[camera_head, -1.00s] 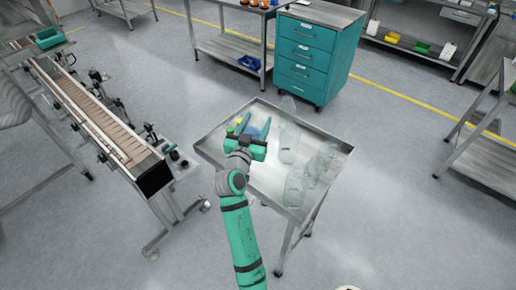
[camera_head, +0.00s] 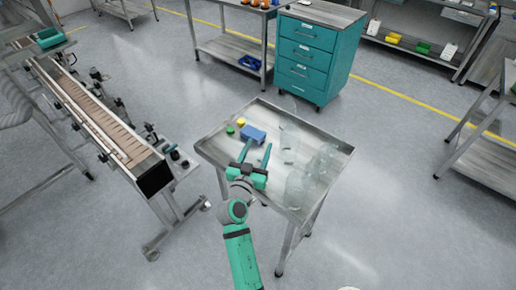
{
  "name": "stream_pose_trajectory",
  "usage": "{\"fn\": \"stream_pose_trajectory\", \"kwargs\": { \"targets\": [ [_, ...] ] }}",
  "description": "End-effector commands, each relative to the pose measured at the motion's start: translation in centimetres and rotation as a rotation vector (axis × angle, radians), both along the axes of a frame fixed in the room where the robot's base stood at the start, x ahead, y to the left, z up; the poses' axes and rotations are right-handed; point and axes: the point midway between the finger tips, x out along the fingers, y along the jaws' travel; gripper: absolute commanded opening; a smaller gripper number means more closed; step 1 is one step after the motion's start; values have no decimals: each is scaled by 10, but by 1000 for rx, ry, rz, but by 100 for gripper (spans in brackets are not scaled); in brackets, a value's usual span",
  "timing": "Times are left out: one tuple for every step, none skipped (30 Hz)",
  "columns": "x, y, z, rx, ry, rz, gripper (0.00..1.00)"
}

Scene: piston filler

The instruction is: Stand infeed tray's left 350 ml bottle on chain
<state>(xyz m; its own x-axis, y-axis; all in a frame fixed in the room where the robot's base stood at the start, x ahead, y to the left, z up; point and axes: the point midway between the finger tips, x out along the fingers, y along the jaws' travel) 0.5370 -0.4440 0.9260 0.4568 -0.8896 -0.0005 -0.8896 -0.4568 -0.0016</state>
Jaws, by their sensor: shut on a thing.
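The infeed tray (camera_head: 222,160) is a steel table with a raised rim in the middle of the view. Clear bottles lie on its right half: one near the back (camera_head: 289,138), one near the front (camera_head: 297,188) and one at the right (camera_head: 324,162). Their outlines are faint and overlap. My gripper (camera_head: 256,153) is over the left-middle of the tray, fingers pointing to the back. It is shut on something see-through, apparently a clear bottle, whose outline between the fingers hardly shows. Its height above the tray is hard to tell.
The chain conveyor (camera_head: 98,118) runs along the left, with a floor gap between it and the tray. A blue block (camera_head: 253,134), a green cap (camera_head: 230,130) and a yellow cap (camera_head: 241,122) sit at the tray's back left. A teal drawer cabinet (camera_head: 312,55) stands behind.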

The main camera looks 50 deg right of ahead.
Motion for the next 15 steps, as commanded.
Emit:
{"fn": "stream_pose_trajectory", "kwargs": {
  "targets": [
    [0, 0, 0, 0, 0, 0, 27],
    [0, 0, -1, 0, 0, 0, 27],
    [0, 0, -2, 0, 0, 0, 27],
    [0, 0, -3, 0, 0, 0, 27],
    [0, 0, -2, 0, -1, 0, 56],
    [0, 0, -2, 0, -1, 0, 66],
    [0, 0, -2, 0, 0, 0, 68],
    [0, 0, -2, 0, 0, 0, 68],
    [0, 0, -2, 0, 0, 0, 68],
    [0, 0, -2, 0, 0, 0, 68],
    [0, 0, -2, 0, 0, 0, 68],
    [0, 0, -2, 0, 0, 0, 68],
    [0, 0, -2, 0, 0, 0, 68],
    [0, 0, -2, 0, 0, 0, 68],
    [0, 0, -2, 0, 0, 0, 68]
  ]
}}
